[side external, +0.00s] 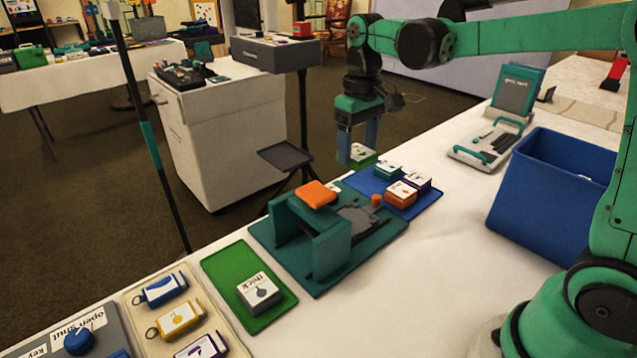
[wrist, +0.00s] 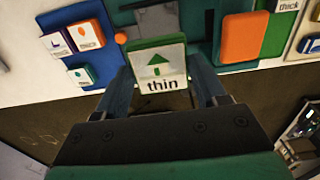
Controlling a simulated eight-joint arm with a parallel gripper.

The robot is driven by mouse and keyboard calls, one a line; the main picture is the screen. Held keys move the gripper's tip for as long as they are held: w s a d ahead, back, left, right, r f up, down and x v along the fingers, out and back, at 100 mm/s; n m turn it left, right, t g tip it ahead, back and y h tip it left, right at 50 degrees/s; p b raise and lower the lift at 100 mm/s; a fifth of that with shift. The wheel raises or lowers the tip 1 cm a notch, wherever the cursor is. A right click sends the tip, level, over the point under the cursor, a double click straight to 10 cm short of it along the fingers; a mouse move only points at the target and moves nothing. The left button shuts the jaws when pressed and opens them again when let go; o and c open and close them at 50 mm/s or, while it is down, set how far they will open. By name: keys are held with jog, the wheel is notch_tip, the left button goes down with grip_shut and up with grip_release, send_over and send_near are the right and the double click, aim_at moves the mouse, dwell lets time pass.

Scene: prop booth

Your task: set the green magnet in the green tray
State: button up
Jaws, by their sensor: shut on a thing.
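My gripper (side external: 357,142) is shut on the green magnet (side external: 362,156), a block with a green edge and a white face. In the wrist view the magnet (wrist: 158,68) sits between the two fingers and its face shows a green arrow and the word "thin". It is held above the far end of the table, near the blue tray. The green tray (side external: 224,271) lies flat nearer the camera, left of the teal stand. A grey-and-white block marked "thick" (side external: 260,293) rests on it. The green tray (wrist: 277,36) shows at upper right in the wrist view.
A teal board with a raised bridge (side external: 323,252) and an orange slab (side external: 316,195) on top stands between blue tray (side external: 369,187) and green tray. Several blocks sit on the blue tray. A tall blue bin (side external: 545,200) stands at right. Labelled tags (side external: 180,320) lie at front left.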

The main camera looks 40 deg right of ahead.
notch_tip(320, 180, up, 7)
jog(key=shift+f, duration=0.1)
jog(key=w+a+r+m, duration=0.2)
jog(key=w+a+r, duration=0.1)
jog(key=r, duration=0.1)
jog(key=n, duration=0.2)
send_near(233, 265)
jog(key=shift+d, duration=0.1)
jog(key=shift+f, duration=3.15)
